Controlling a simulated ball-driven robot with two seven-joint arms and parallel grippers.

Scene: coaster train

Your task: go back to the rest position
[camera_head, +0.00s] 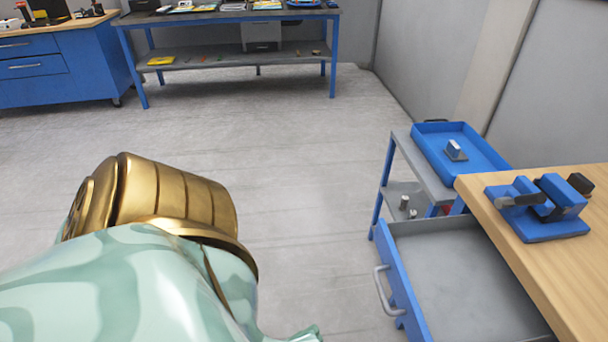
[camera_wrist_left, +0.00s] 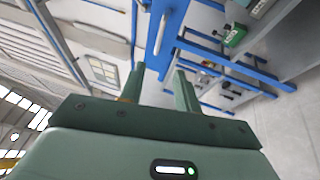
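My left arm, green and gold, fills the lower left of the head view, and its fingers do not show clearly there. In the left wrist view my left gripper (camera_wrist_left: 160,84) has its two green fingers apart, with nothing between them. It points away from the camera towards blue frames and a bright wall, and touches nothing that I can see. My right gripper is in neither view.
At the right, a wooden bench (camera_head: 540,270) carries a blue vise (camera_head: 545,228). Its empty drawer (camera_head: 455,275) stands open. Behind is a cart with a blue tray (camera_head: 430,140) holding a small grey block (camera_head: 455,150). A workbench (camera_head: 225,62) stands far back. The middle floor is clear.

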